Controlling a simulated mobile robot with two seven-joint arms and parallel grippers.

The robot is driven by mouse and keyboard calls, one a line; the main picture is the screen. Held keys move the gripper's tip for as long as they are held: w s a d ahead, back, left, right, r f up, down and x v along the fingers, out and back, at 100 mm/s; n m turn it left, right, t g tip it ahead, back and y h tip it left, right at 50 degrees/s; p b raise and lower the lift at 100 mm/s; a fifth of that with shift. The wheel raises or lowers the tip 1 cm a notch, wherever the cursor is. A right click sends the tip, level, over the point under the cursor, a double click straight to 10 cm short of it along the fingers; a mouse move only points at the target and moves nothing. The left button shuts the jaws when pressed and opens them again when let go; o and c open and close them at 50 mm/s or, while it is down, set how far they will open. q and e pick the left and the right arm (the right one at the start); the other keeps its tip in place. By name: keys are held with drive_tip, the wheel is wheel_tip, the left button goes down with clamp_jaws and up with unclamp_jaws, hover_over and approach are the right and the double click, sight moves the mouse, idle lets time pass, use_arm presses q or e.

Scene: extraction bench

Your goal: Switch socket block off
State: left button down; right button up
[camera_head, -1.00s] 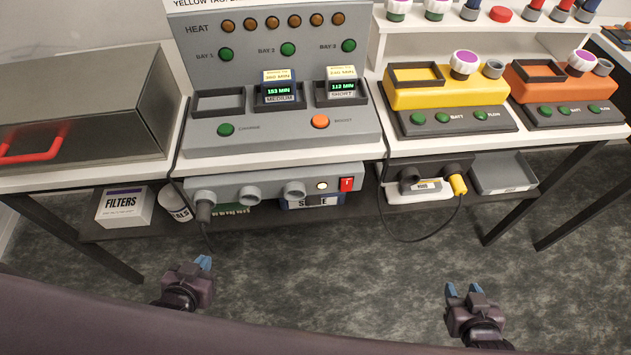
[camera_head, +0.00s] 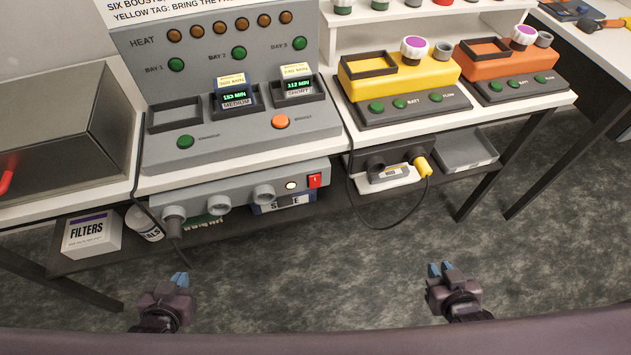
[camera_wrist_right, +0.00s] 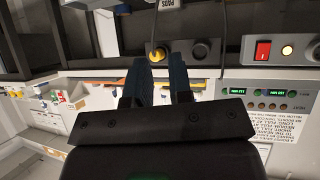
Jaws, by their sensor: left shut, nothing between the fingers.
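The grey socket block (camera_head: 236,193) hangs under the front edge of the middle bench. It has several round sockets, a lit lamp (camera_head: 291,185) and a red rocker switch (camera_head: 315,181) at its right end. The switch also shows in the right wrist view (camera_wrist_right: 262,50), which is upside down. My left gripper (camera_head: 181,279) is shut and empty, below and in front of the block's left end. My right gripper (camera_head: 440,269) is open and empty, below and right of the switch, apart from it.
A dark socket block (camera_head: 398,158) with a yellow plug (camera_head: 423,166) and hanging cable is right of the grey block. A grey tray (camera_head: 466,151), a filters box (camera_head: 92,234) and a white can (camera_head: 143,224) stand on the lower shelf. The floor between my grippers is clear.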

drive_tip(key=shift+w+r, duration=0.1)
clamp_jaws()
drive_tip(key=shift+s+f, duration=0.35)
drive_tip(key=shift+s, duration=0.2)
drive_tip(key=shift+w+r, duration=0.15)
drive_tip(key=shift+w, duration=0.1)
drive_tip(key=shift+w+r, duration=0.15)
drive_tip(key=shift+w, duration=0.15)
